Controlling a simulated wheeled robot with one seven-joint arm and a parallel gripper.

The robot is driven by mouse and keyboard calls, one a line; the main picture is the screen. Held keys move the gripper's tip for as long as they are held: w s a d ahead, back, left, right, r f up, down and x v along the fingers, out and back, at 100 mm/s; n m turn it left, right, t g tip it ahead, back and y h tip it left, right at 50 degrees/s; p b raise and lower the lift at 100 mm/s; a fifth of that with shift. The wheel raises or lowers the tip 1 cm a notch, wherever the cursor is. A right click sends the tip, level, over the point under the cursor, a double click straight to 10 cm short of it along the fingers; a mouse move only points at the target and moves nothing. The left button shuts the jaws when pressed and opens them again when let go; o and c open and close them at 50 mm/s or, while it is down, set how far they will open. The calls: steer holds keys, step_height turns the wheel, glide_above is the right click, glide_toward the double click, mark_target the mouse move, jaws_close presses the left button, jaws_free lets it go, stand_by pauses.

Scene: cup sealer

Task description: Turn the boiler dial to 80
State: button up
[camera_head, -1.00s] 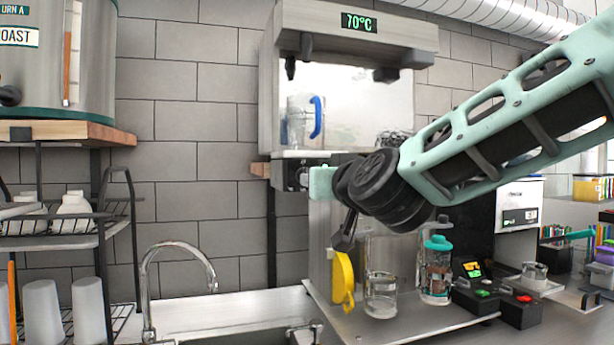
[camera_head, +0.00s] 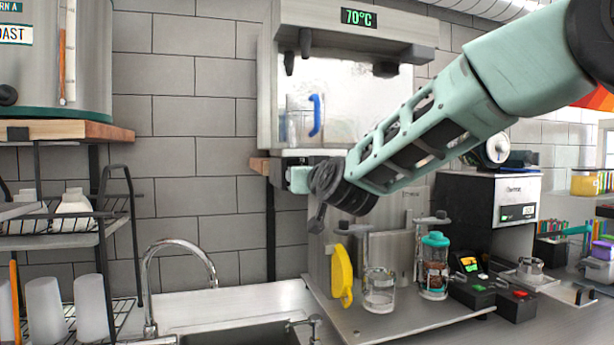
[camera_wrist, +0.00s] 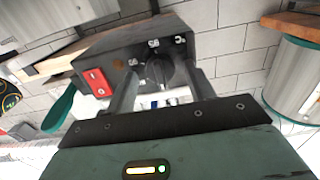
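The boiler (camera_head: 345,45) hangs on the tiled wall in the head view, and its display (camera_head: 359,17) reads 70°C. Its dark control box (camera_wrist: 115,60) fills the upper middle of the wrist view. The black round dial (camera_wrist: 162,76) sits on the box face, with small white markings beside it. My gripper (camera_wrist: 160,68) is open, with one finger on each side of the dial. I cannot tell whether the fingers touch it.
A red switch (camera_wrist: 97,82) is left of the dial on the box. Below the boiler stand a glass (camera_head: 379,290), a yellow object (camera_head: 342,275) and a teal-lidded bottle (camera_head: 434,265) on a metal counter. A faucet (camera_head: 180,255) stands at the left.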

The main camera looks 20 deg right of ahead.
steer(key=c, duration=0.9)
steer(key=shift+o, duration=0.2)
steer(key=shift+f+b, duration=0.1)
steer(key=shift+b, duration=0.2)
steer(key=shift+m+b, duration=4.3)
steer(key=shift+m, duration=1.6)
